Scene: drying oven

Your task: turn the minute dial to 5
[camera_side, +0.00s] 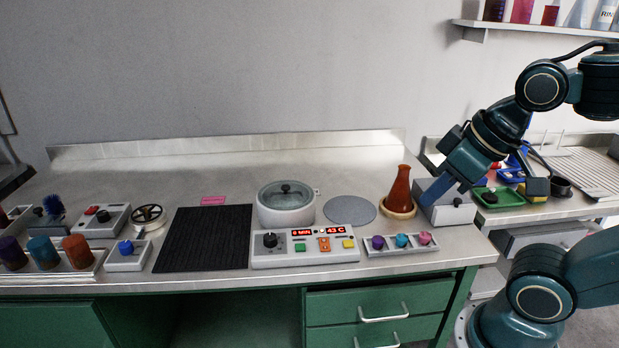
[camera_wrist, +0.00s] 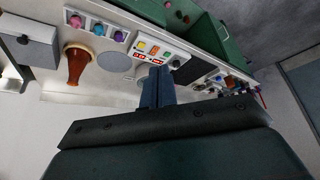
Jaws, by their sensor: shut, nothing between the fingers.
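The control panel (camera_side: 305,261) is a long pale box at the bench's front, below the round lidded pot (camera_side: 286,216). Its black dial (camera_side: 270,240) sits at the left end. Two red displays (camera_side: 318,232) read "0 MIN" and "43 C". Several coloured buttons lie beneath them. My gripper (camera_side: 428,202) points down and left at the bench's right end, beside the orange flask and well to the right of the dial. It is shut and empty. The wrist view shows the blue fingers (camera_wrist: 158,90) together, with the panel (camera_wrist: 163,48) beyond them.
The orange flask (camera_side: 399,188) stands on a round wooden ring. A tray (camera_side: 400,243) with coloured knobs sits right of the panel, and a grey box (camera_side: 455,211) stands beside my gripper. A black mat (camera_side: 205,238) lies left of the panel. The back middle of the bench is clear.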

